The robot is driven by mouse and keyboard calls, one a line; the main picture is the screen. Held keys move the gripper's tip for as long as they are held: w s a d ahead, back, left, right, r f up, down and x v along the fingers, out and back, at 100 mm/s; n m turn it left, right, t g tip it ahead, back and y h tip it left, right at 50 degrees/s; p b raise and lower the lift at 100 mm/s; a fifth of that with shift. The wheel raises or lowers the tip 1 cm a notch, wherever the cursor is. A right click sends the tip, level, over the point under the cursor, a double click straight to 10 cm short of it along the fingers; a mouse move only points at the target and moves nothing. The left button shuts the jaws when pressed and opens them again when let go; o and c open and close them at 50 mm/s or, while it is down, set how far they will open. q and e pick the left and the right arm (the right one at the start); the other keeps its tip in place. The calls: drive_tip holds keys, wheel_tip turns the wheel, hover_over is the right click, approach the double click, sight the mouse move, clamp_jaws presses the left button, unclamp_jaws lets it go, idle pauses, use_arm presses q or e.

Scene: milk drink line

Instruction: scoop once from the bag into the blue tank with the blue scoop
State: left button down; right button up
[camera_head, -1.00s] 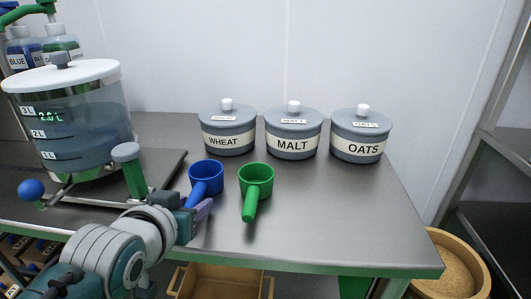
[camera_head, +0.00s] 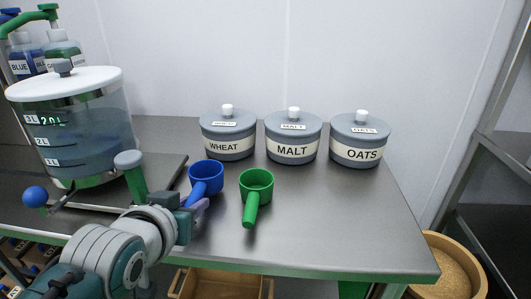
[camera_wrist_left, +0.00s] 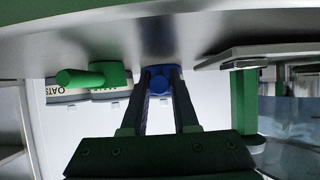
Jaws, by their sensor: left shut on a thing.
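The blue scoop (camera_head: 207,174) stands on the steel table, its handle pointing toward the front left. My left gripper (camera_head: 192,207) is shut on that handle; in the left wrist view the fingers (camera_wrist_left: 159,92) close around the handle's end (camera_wrist_left: 159,84). A clear tank (camera_head: 85,130) with bluish liquid, a white lid and level marks stands at the left, left of and behind the gripper. A tan round container (camera_head: 455,268) with grainy contents is at the lower right, beyond the table; I cannot tell whether it is the bag. My right gripper is not in view.
A green scoop (camera_head: 254,190) stands just right of the blue one. Wheat (camera_head: 228,135), malt (camera_head: 293,136) and oats (camera_head: 358,140) jars line the back. A blue knob (camera_head: 35,196) and a green post (camera_head: 134,180) flank the tank's front. The table's right front is clear.

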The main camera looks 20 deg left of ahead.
use_arm(q)
drive_tip(key=shift+r+p, duration=1.95)
drive_tip(key=shift+r, duration=0.3)
